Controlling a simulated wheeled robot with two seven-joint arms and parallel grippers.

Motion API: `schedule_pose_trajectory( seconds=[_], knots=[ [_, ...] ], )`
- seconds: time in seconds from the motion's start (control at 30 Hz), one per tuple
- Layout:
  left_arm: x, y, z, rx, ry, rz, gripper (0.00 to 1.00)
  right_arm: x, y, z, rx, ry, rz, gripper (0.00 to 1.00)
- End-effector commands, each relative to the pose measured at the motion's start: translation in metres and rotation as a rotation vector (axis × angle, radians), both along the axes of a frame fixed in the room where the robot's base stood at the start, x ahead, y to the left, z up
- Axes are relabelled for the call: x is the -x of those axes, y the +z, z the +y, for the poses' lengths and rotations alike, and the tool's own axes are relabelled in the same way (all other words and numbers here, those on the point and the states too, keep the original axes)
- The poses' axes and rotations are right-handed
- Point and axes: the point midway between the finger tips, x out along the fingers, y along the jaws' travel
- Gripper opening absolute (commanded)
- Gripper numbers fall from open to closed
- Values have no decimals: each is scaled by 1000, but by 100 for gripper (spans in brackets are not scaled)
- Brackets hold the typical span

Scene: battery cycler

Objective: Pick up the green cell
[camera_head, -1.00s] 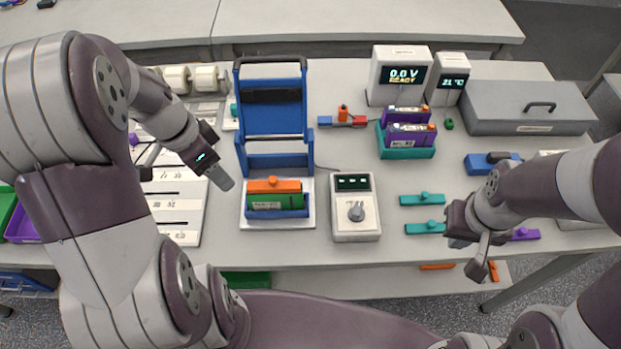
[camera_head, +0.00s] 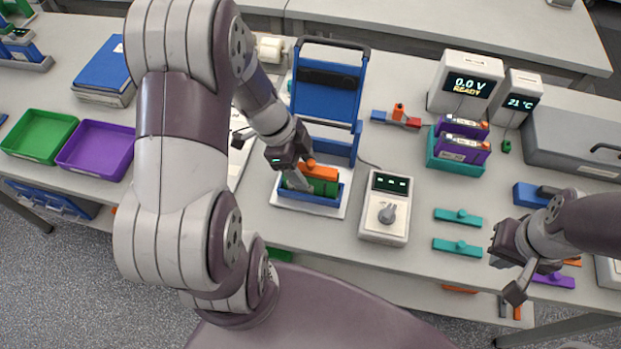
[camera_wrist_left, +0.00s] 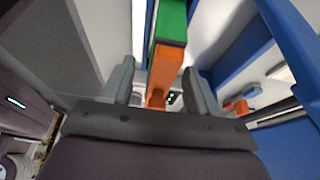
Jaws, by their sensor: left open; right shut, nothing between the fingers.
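The green cell (camera_head: 323,187) sits in the low blue holder (camera_head: 338,200) of the blue-framed fixture, with an orange block (camera_head: 320,170) along it. The wrist view shows the green part (camera_wrist_left: 172,20) and the orange part with its knob (camera_wrist_left: 165,70). My left gripper (camera_head: 300,192) is at the holder and partly hides the left of the cell. In the wrist view its open fingers (camera_wrist_left: 160,85) lie on either side of the orange part, with gaps visible; contact cannot be told. My right gripper (camera_head: 512,275) is shut and empty near the table's front right.
The fixture's tall blue frame (camera_head: 325,98) rises behind the cell. A grey dial box (camera_head: 384,215) stands to its right. Teal clips (camera_head: 458,216), a teal rack (camera_head: 458,163) with purple cells and a READY display (camera_head: 465,82) are farther right. Green (camera_head: 40,135) and purple (camera_head: 97,150) trays lie left.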

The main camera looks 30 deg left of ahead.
Motion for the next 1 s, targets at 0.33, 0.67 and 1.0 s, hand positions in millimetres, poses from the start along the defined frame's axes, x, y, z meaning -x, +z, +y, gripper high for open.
schedule_pose_trajectory(
  seconds=[0.33,0.67,1.0],
  knots=[
    [-2,-25,-10,-1,1,0,60,0,4,0,0,0,0,0],
    [-3,-25,-10,-1,1,0,0,0,4,0,0,0,0,0],
    [-4,-18,-10,-1,0,-5,0,0,3,0,0,0,0,0]
  ],
)
